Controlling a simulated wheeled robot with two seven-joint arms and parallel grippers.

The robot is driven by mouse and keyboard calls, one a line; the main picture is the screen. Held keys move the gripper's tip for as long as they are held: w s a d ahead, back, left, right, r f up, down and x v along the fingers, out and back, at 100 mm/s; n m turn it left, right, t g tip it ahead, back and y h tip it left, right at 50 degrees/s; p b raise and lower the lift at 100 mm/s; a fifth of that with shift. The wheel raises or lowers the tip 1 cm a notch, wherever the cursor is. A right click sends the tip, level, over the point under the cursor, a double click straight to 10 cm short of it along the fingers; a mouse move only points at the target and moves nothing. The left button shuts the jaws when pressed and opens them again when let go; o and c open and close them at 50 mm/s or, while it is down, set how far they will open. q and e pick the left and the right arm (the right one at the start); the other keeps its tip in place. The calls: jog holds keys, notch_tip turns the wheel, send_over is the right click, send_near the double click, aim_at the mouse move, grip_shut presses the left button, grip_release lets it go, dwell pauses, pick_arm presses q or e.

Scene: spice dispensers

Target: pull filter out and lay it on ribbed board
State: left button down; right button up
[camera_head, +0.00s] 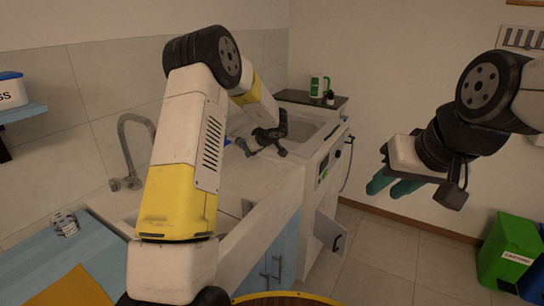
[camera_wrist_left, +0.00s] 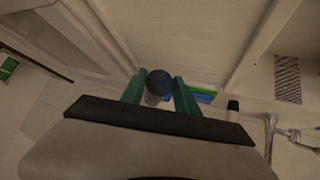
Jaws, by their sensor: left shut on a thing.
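My left gripper (camera_head: 265,140) reaches over the counter by the white machine, far from the camera in the head view. In the left wrist view its green fingers (camera_wrist_left: 160,92) are shut on a dark blue, round-topped thing (camera_wrist_left: 159,82) with a paler lower part. I cannot tell for sure whether this is the filter. In the head view my forearm hides part of the counter, and the held thing is too small to make out. My right gripper (camera_head: 392,186) hangs in the air at the right, its teal fingers slightly apart and empty. I cannot identify the ribbed board with certainty.
The white machine (camera_head: 322,170) has a lowered flap at its front. A sink tap (camera_head: 133,150) stands at the left. A blue board (camera_head: 95,250) with a small tin (camera_head: 65,224) is at the lower left. A green bin (camera_head: 508,250) stands on the floor at the right.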

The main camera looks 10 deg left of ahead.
pick_arm(q)
jog(key=d+f+n+g+y, duration=0.1)
jog(key=d+n, duration=0.1)
jog(key=n, duration=0.1)
jog(key=d+f+n+g+y, duration=0.1)
jog(key=shift+w+d+f+g+y, duration=0.2)
jog(key=shift+w+f+g+y, duration=0.1)
jog(key=shift+f, duration=0.05)
jog(key=shift+s+d+f+n, duration=0.15)
jog(key=shift+d+f+n, duration=0.15)
jog(key=shift+n, duration=0.2)
jog(key=shift+f, duration=2.4)
